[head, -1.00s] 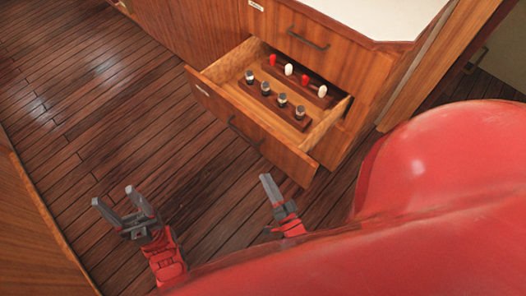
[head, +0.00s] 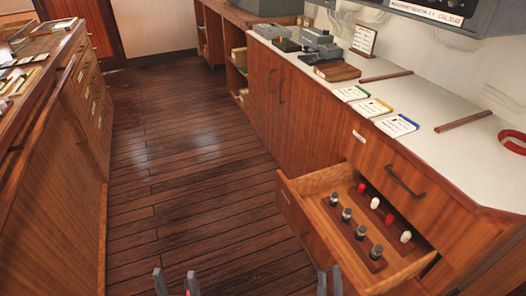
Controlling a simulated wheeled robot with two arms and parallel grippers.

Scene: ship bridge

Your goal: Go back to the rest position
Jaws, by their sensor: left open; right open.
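My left gripper (head: 176,284) shows at the bottom edge of the head view, its two grey fingertips apart with nothing between them. My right gripper (head: 330,284) also shows only by its fingertips at the bottom edge, left of the open drawer (head: 290,203). It is open, and no held thing is visible. The rest of both arms is out of view.
The open drawer holds a rack of dark, silver-topped pieces (head: 347,214) and a row of red and white ones (head: 389,218). A white countertop (head: 440,105) with cards runs along the right. Another cabinet (head: 60,150) stands left. The wooden floor (head: 190,170) between is clear.

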